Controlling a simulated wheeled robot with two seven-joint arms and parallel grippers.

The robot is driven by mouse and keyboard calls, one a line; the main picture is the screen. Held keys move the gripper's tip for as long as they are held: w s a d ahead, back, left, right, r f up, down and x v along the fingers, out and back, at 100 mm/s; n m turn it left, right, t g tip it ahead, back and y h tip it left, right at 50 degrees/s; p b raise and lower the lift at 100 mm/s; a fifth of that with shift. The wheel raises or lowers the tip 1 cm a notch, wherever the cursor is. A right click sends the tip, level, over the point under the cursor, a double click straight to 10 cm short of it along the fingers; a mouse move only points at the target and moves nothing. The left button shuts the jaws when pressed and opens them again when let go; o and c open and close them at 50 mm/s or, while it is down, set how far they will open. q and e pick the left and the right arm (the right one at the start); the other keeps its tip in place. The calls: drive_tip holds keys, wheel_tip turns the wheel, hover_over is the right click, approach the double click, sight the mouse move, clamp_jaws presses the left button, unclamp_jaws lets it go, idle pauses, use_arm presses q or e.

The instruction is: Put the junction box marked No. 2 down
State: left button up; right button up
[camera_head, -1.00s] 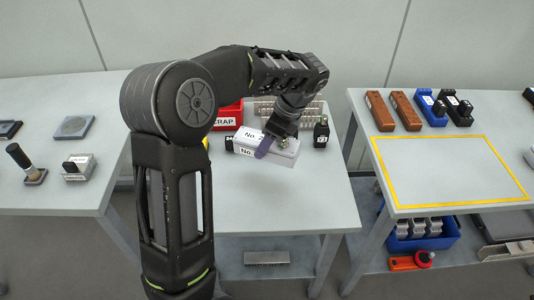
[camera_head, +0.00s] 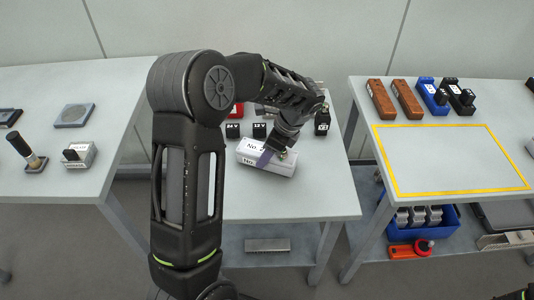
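The white junction box marked No. 2 (camera_head: 284,166) is over the middle table (camera_head: 290,205), with its label on the top and front. My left gripper (camera_head: 268,155) reaches down onto it from above and appears shut on it, with a purple finger across its side. The gripper's wrist hides part of the box. I cannot tell whether the underside touches the table.
Black blocks marked 24V (camera_head: 232,130) and 12V (camera_head: 259,130) stand behind the box. Another black block (camera_head: 322,121) stands to its right. The table in front is clear. A yellow-outlined area (camera_head: 378,150) on the right table is empty.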

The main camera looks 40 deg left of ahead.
use_arm(q)
drive_tip(key=shift+f, duration=0.35)
drive_tip(key=shift+f, duration=0.15)
drive_tip(key=o, duration=1.5)
drive_tip(key=v, duration=1.2)
drive_tip(key=shift+r, duration=0.2)
